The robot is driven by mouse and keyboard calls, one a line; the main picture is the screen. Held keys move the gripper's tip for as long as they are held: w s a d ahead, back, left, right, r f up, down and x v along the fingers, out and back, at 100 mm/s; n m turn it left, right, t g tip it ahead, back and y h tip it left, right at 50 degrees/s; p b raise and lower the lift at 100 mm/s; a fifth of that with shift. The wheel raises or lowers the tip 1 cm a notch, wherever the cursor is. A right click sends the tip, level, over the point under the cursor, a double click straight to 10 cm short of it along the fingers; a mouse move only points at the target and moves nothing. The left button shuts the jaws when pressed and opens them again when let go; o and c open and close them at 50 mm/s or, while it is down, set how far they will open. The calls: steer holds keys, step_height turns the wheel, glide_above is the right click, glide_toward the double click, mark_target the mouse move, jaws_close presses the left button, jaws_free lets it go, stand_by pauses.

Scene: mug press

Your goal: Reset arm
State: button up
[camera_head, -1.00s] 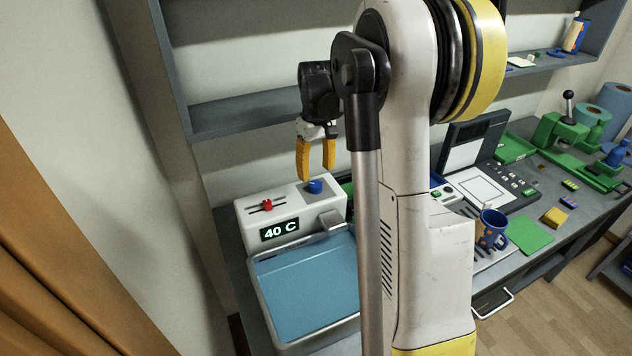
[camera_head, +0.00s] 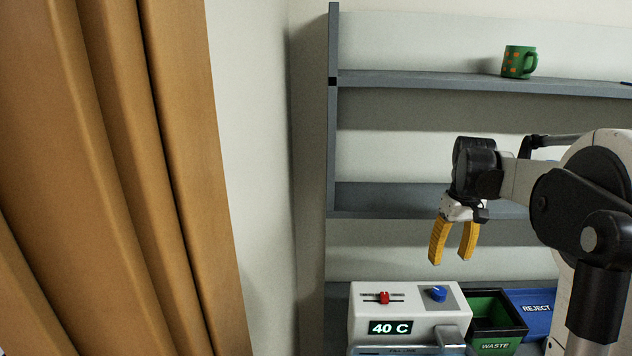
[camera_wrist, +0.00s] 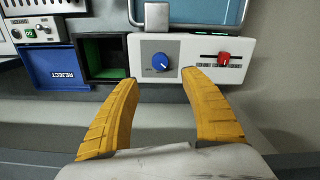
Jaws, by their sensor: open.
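My gripper (camera_head: 452,243) is open and empty, with its two yellow fingers pointing down. It hangs in the air in front of the grey shelf (camera_head: 400,199) and above the white control box (camera_head: 368,313). In the wrist view its fingers (camera_wrist: 158,82) spread below the control box (camera_wrist: 186,52), with the blue knob (camera_wrist: 160,62) between them in the picture and the red slider (camera_wrist: 223,58) further right. No object lies between the fingers.
The box's display reads 40 C. A green WASTE bin (camera_head: 496,344) and a blue REJECT bin (camera_head: 537,309) stand right of it. A green mug (camera_head: 518,62) sits on the upper shelf. An orange curtain (camera_head: 110,180) hangs left. Air around the gripper looks clear.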

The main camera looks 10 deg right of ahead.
steer(key=s+a+f+t+b, duration=0.3)
steer(key=s+a, duration=0.6)
steer(key=a, duration=0.4)
steer(key=s+a+f+t+b, duration=0.4)
steer(key=s+a+f+b, duration=0.2)
steer(key=a, duration=0.7)
steer(key=s, duration=0.2)
steer(key=shift+s+f, duration=0.15)
steer(key=shift+s, duration=0.2)
